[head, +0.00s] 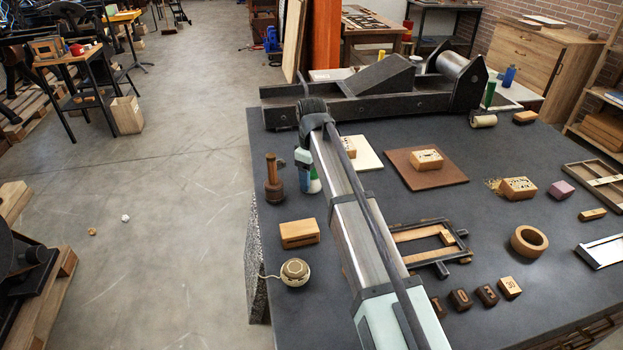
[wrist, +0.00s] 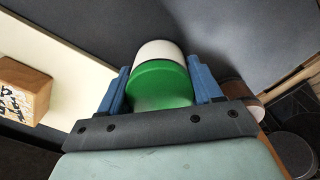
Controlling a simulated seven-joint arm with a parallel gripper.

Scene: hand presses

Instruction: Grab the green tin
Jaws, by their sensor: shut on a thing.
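The green tin (wrist: 160,82), green with a white part at its far end, sits between the two blue fingers of my gripper (wrist: 155,88) in the wrist view. The fingers press on it from both sides. In the head view, my gripper (head: 305,176) is at the left part of the dark table, and a bit of the tin (head: 315,186) shows beside it, the rest hidden by my gripper and arm. I cannot tell whether the tin touches the tabletop.
A wooden-handled tool (head: 273,184) stands close left of my gripper. A wooden block (head: 299,233) and a twine ball (head: 295,271) lie nearer. A cream sheet (head: 368,160) with a stamp block (wrist: 22,90) is to the right. A black press (head: 400,105) runs along the back.

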